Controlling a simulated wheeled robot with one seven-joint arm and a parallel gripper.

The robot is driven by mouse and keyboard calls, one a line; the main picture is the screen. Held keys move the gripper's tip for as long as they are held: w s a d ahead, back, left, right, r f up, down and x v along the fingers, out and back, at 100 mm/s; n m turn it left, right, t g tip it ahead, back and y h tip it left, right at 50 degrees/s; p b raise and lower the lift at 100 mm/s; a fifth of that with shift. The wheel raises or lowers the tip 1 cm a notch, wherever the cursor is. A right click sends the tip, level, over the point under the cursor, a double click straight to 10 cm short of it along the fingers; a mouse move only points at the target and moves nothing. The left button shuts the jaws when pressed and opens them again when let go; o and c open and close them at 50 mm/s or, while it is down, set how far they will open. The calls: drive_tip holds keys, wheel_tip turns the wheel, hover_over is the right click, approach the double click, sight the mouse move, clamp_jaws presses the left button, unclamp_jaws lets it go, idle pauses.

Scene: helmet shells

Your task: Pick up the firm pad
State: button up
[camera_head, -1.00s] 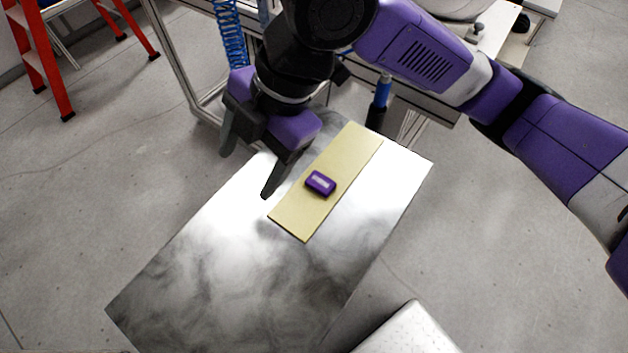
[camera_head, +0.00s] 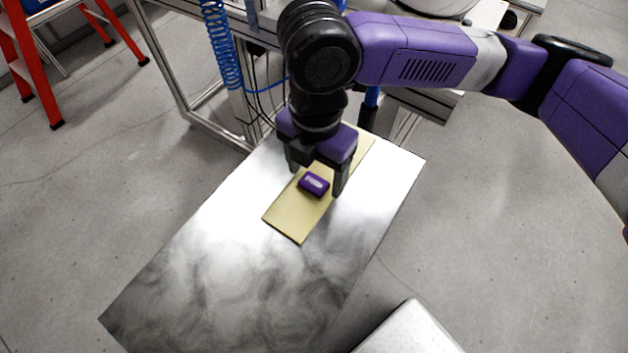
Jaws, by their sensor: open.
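The firm pad looks to be the small purple block (camera_head: 314,185) with a pale label on top. It lies on a yellow strip (camera_head: 299,222) on the metal table (camera_head: 215,262). My gripper (camera_head: 316,180) points down over the strip with its fingers spread. One finger is to the left of the purple block and the other to its right. The block shows between them, nearer the camera. I cannot tell whether either finger touches it. The far part of the strip is partly hidden behind my gripper.
The near part of the metal table is bare. A metal frame with a blue coiled hose (camera_head: 222,60) stands behind the table. A red ladder (camera_head: 30,60) is at the far left. A light box-like surface (camera_head: 412,332) is at the bottom right.

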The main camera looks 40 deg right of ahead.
drive_tip(key=shift+f, duration=0.35)
drive_tip(key=shift+c, duration=0.4)
drive_tip(key=c, duration=1.3)
drive_tip(key=shift+r, duration=0.1)
